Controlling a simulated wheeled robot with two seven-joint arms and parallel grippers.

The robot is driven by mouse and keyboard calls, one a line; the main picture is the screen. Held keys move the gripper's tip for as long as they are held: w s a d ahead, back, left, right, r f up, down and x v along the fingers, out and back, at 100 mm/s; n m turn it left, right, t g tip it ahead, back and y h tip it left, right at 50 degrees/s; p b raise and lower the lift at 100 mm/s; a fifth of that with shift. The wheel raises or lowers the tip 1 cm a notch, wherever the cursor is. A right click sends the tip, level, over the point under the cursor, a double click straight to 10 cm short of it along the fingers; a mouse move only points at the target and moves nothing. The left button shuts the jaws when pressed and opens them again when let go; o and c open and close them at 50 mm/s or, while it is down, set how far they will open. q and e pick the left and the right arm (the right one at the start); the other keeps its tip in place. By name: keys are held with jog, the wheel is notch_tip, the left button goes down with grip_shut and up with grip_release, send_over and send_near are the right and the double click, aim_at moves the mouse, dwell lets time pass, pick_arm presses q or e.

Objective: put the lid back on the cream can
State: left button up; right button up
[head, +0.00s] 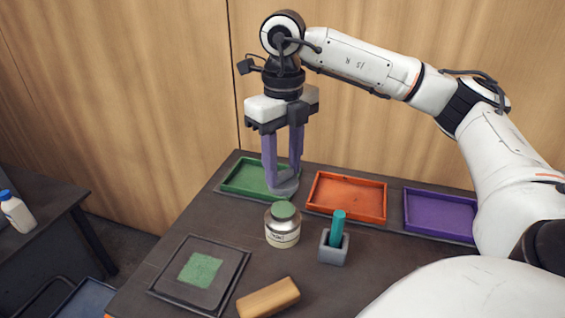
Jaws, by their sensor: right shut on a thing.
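The cream can (282,236) stands upright on the dark table, with a pale label on its side. A green round patch shows at its top; I cannot tell whether it is a cap or the inside. My right gripper (284,175) points down, its purple fingers shut on a flat grey round piece that looks like the lid (285,187). In the picture the lid shows just above and behind the can, in front of the green tray. The gap between lid and can is hard to judge. My left gripper is not in view.
Green (232,188), orange (347,216) and purple (440,235) trays line the back. A grey holder (333,255) with a teal peg (338,228) stands right of the can. A dark board (232,262) with a green cloth and a tan block (268,299) lie in front.

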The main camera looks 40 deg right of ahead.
aim_at(283, 180)
notch_tip(283, 180, down, 4)
jog(key=b, duration=0.3)
jog(key=shift+f, duration=0.15)
jog(key=shift+f+b, duration=0.45)
jog(key=shift+f, duration=0.35)
dwell(0.5)
jog(key=shift+f, duration=0.15)
dwell(0.5)
dwell(0.8)
jog(key=o, duration=1.6)
jog(key=shift+c, duration=0.2)
